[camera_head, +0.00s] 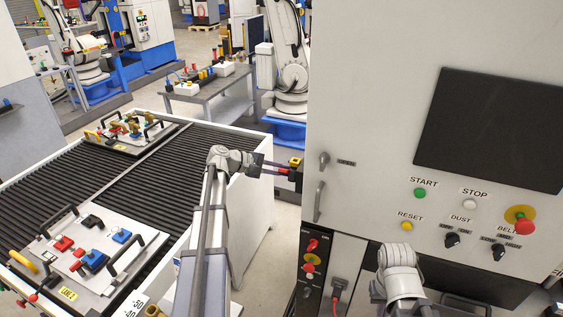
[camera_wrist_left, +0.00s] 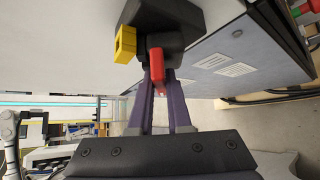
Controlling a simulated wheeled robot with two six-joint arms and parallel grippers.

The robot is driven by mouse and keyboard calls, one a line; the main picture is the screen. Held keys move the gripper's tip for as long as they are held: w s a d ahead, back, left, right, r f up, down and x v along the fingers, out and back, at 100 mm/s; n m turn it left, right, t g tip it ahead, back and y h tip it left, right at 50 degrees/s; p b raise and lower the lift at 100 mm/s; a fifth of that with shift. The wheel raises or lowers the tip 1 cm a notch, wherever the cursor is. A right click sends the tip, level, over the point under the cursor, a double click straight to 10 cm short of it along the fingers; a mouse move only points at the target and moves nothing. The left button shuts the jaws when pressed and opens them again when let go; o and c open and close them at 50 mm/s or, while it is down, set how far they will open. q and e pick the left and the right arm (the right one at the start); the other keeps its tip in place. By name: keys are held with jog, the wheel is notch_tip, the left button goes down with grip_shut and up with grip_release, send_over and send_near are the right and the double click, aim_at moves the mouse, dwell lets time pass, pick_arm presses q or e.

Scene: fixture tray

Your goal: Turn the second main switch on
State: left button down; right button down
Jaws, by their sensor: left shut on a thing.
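A main switch with a red handle (camera_wrist_left: 157,66), a black body (camera_wrist_left: 165,18) and a yellow block (camera_wrist_left: 125,44) sits on the side of the pale cabinet. In the head view its yellow part (camera_head: 296,161) shows at the cabinet's left edge. My left gripper (camera_head: 284,171) reaches it from the left. In the left wrist view its purple fingers are shut on the red handle, one on each side. The fingertips are partly hidden by the handle. My right arm shows at the lower right of the head view, but its gripper does not.
The cabinet front (camera_head: 375,130) carries a dark screen (camera_head: 490,128), start, stop and reset buttons, rotary knobs and a red emergency stop (camera_head: 523,226). A black panel (camera_head: 312,265) with a red knob is below. A roller conveyor (camera_head: 190,160) with fixture trays stands left.

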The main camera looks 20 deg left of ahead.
pick_arm(q)
jog(key=g+p, duration=0.1)
jog(key=n+g+p, duration=0.1)
jog(key=shift+w+r+p, duration=0.2)
jog(key=shift+r+p, duration=0.15)
jog(key=shift+w+n+g+y+p, duration=0.1)
jog(key=shift+n+g+y+p, duration=0.2)
jog(key=shift+n+g+p, duration=0.55)
jog(key=shift+w+f+n+g+p, duration=0.15)
jog(key=shift+n+g+p, duration=0.3)
jog(key=shift+g, duration=0.7)
jog(key=shift+n+g, duration=0.5)
jog(key=shift+g, duration=0.4)
jog(key=c, duration=0.9)
grip_release()
jog(key=shift+p, duration=0.3)
jog(key=shift+o, duration=0.2)
jog(key=shift+a, duration=0.1)
